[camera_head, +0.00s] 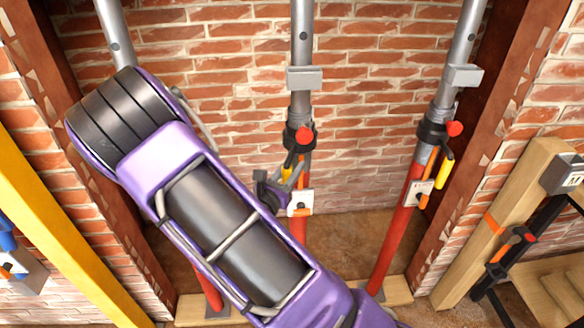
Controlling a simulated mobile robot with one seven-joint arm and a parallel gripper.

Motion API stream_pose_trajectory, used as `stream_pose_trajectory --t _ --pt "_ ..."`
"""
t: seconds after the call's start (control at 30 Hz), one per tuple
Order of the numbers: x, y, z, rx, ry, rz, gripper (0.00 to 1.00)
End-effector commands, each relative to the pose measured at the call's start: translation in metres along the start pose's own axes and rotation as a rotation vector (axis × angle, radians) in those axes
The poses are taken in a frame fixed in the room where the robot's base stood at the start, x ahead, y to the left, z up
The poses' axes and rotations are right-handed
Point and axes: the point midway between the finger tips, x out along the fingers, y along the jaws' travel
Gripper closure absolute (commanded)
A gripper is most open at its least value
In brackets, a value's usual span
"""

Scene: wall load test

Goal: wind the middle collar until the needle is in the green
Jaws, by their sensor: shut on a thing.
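The middle prop has a grey upper tube (302,30) and a red lower tube (299,232), and stands upright against the brick wall. Its black middle collar (296,148) carries a red knob (304,135) and a short yellow handle (287,173) that hangs down to the left. My gripper (284,186) is small in view beside the red tube, just below the collar, and appears shut on the yellow handle. The fingertips are partly hidden. A grey box (304,78) sits on the upper tube. No needle or green zone can be made out.
A right prop (396,225) leans, with its own collar (432,132) and yellow handle (444,174). My purple arm covers most of the left prop (207,285). A timber frame (500,220) stands right, a yellow post (60,225) left. Bare wall lies between middle and right props.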

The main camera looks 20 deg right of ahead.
Motion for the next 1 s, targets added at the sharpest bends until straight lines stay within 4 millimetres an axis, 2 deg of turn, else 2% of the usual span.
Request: stream_pose_trajectory --t 0.1,0.13,0.27,0.3,0.67,0.87,1.0 --pt "0.001 -0.001 0.001 0.001 -0.002 -0.003 1.0" --pt "0.001 -0.001 0.001 0.001 -0.002 -0.003 0.66" --pt "0.001 -0.001 0.001 0.001 -0.002 -0.002 0.42" --pt "0.001 0.0 0.001 0.001 -0.002 -0.001 0.39" --pt "-0.005 0.001 0.0 0.001 -0.001 0.001 0.39" --pt "-0.039 0.002 0.0 0.001 0.0 0.005 0.39" --pt "-0.074 0.002 0.0 0.001 0.001 0.006 0.39"
